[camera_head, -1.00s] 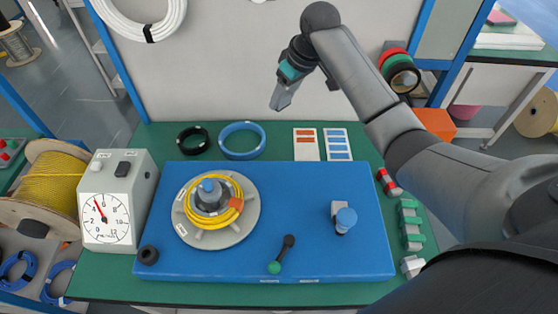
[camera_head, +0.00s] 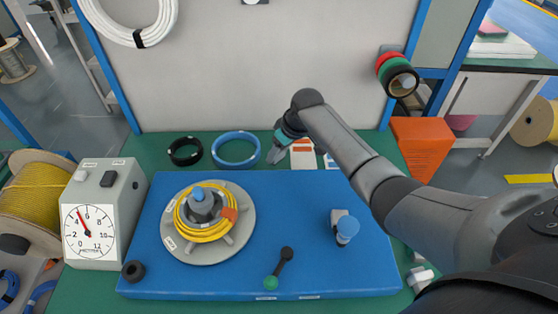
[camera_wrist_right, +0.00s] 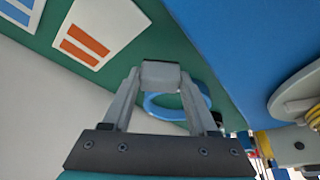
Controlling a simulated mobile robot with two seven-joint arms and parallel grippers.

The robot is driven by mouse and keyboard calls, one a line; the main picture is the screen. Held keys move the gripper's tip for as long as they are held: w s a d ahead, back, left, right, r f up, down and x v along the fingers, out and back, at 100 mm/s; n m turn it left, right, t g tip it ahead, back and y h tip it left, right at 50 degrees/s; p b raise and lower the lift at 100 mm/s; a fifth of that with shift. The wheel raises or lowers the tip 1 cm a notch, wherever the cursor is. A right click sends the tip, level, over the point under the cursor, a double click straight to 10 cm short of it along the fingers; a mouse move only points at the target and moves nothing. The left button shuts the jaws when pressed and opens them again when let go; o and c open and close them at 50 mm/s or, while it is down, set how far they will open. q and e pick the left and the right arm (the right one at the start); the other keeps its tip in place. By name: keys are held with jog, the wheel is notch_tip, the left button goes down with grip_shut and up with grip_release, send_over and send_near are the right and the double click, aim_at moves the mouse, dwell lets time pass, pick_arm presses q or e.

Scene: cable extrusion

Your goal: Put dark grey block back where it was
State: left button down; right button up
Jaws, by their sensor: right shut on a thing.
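My right gripper (camera_head: 276,154) is over the back strip of the green table, between the blue ring and the printed cards. In the right wrist view, its fingers (camera_wrist_right: 160,76) are shut on a small grey block (camera_wrist_right: 161,73), the dark grey block as far as I can tell. The fingers hide the block's sides. In the head view the block is too small to make out clearly. My left gripper is not in view.
The blue mat (camera_head: 300,215) carries a yellow cable coil (camera_head: 203,228) on a grey disc, a blue-topped piece (camera_head: 347,229) and a green-ended tool (camera_head: 279,268). A dial box (camera_head: 97,225) stands left. A black ring (camera_head: 185,151) and blue ring (camera_head: 236,150) lie behind.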

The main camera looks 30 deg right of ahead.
aim_at(280, 158)
jog(key=shift+f+b, duration=0.4)
jog(key=shift+f, duration=1.1)
jog(key=shift+f, duration=0.1)
jog(key=o, duration=1.3)
jog(key=shift+c, duration=0.2)
jog(key=shift+r, duration=0.2)
jog(key=p+v, duration=0.4)
jog(key=v, duration=0.8)
jog(key=shift+f, duration=0.15)
